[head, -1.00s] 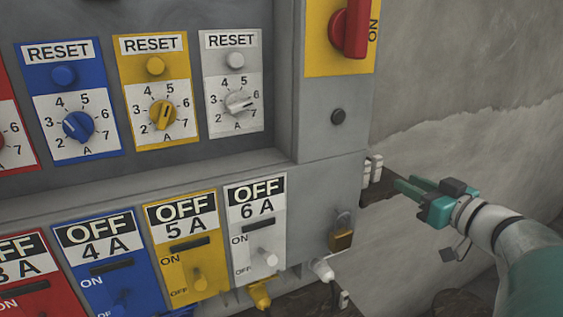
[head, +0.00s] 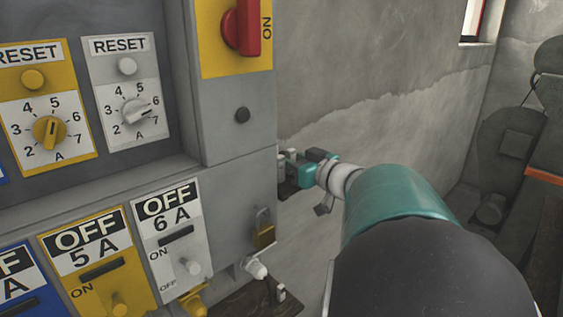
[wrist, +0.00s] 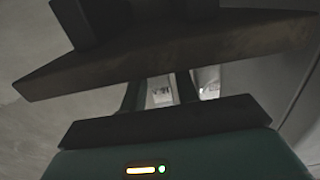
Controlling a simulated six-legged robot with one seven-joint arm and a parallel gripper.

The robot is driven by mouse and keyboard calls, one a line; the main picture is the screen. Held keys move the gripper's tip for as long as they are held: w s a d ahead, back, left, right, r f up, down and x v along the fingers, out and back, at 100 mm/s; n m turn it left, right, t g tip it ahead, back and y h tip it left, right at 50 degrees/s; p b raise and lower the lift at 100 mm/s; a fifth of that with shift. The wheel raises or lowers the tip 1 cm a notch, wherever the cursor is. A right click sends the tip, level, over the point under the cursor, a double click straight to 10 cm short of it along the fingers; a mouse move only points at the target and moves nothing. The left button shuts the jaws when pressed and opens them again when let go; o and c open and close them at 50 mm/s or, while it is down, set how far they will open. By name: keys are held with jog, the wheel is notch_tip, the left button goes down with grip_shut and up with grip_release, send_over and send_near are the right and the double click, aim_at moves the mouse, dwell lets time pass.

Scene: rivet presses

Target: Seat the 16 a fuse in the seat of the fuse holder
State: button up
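White fuse-like blocks (head: 282,166) stand on a small dark shelf (head: 287,189) at the cabinet's right side. I cannot read which is the 16 A fuse. My gripper (head: 286,163) is right at these blocks. In the wrist view, the two fingers of my gripper (wrist: 161,92) are apart, and a white block with dark marks (wrist: 161,97) shows in the gap. Another white block (wrist: 208,84) shows beyond the right finger. I cannot tell whether the fingers touch the block. I cannot make out the fuse holder's seat.
The grey cabinet (head: 236,157) with OFF panels and dials fills the left. A padlock (head: 264,229) and a white plug (head: 255,268) are on its lower side. A small white part (head: 281,292) is at a dark lower ledge. A dark plank (wrist: 230,43) crosses the wrist view.

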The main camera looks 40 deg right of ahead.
grip_shut()
jog(key=shift+r, duration=0.1)
